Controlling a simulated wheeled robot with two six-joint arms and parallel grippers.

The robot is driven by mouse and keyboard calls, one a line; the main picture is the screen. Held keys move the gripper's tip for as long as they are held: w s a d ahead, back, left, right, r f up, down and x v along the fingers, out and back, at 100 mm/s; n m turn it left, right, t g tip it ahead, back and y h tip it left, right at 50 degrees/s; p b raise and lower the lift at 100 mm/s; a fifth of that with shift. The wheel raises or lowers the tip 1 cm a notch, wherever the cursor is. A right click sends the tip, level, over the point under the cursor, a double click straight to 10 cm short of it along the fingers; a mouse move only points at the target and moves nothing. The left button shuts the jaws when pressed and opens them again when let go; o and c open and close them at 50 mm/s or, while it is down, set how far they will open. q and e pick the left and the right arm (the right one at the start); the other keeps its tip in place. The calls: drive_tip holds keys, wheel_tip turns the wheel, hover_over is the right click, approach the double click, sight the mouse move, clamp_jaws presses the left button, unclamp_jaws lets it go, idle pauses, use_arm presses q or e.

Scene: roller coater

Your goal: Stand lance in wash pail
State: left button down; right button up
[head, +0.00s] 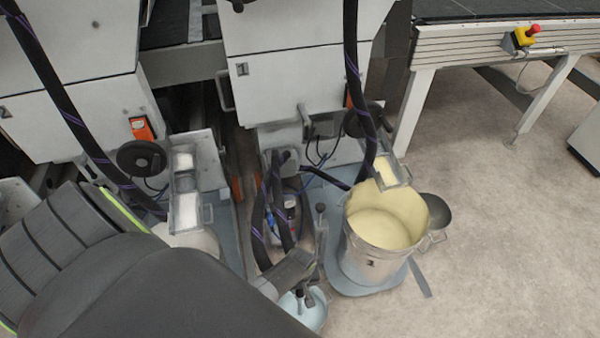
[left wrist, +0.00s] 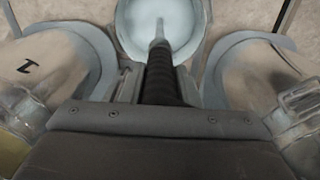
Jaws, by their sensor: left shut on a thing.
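The lance (left wrist: 159,75) has a dark ribbed grip and a thin pale end. My left gripper (head: 298,270) is shut on it above the wash pail (head: 317,316). The light blue wash pail stands on the floor, partly hidden by my arm and gripper. In the left wrist view the pail (left wrist: 128,25) is straight ahead, and the lance's pale end overlaps its inside. I cannot tell whether that end touches the bottom. The left gripper also shows in the left wrist view (left wrist: 158,88). My right gripper is not in view.
A large bucket of cream liquid (head: 372,262) stands right of the pail on a blue-grey base. A white bucket (head: 187,238) stands to the left, partly behind my arm. Dark hoses (head: 262,225) hang close behind the pail. The floor (head: 500,220) at right is clear.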

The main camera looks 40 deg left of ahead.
use_arm(q)
drive_tip(key=shift+f, duration=0.2)
drive_tip(key=shift+f+b, duration=0.85)
drive_tip(key=c, duration=1)
unclamp_jaws()
drive_tip(key=shift+r+p, duration=0.4)
drive_tip(key=shift+r, duration=0.25)
wheel_tip(320, 180, up, 15)
drive_tip(key=p, duration=0.4)
drive_tip(key=shift+r+p, duration=0.1)
drive_tip(key=shift+p, duration=0.3)
drive_tip(key=shift+r, duration=0.5)
